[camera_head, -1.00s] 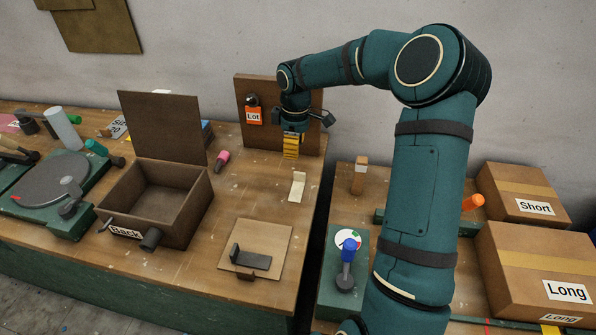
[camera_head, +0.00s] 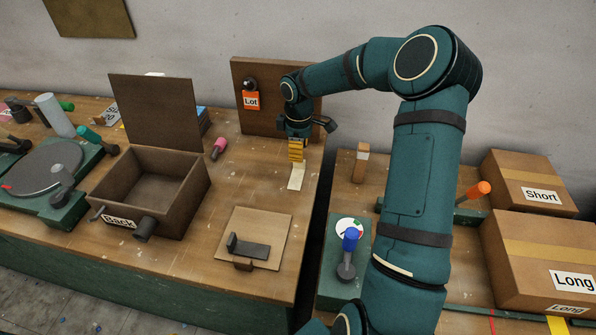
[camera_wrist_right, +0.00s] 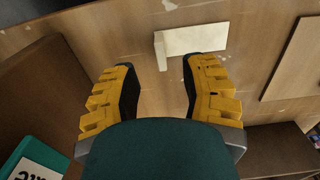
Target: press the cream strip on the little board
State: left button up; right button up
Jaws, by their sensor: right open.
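A small cream piece (camera_head: 297,177) lies on the left bench, in front of the upright board; it also shows in the right wrist view (camera_wrist_right: 196,39) as a flat strip with a short raised tab at its left end. I cannot tell which part is strip and which is little board. My right gripper (camera_head: 296,154) points down just behind and above it and partly covers its far end. In the right wrist view my right gripper (camera_wrist_right: 163,70) has its yellow fingers apart with nothing between them; the cream piece is just beyond the tips. My left gripper is not in view.
An upright brown board (camera_head: 247,122) with an orange Lot tag (camera_head: 251,100) stands behind. An open brown box (camera_head: 185,205) is to the left. A pale board (camera_head: 277,222) with a dark bracket (camera_head: 250,248) lies in front. A pink-ended peg (camera_head: 219,145) lies nearby.

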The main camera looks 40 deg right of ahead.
aim_at(297, 174)
notch_tip(297, 174, down, 5)
jog(key=shift+s+r+b, duration=0.1)
jog(key=shift+b, duration=0.6)
jog(key=shift+o, duration=0.2)
grip_shut()
jog(key=shift+r, duration=0.1)
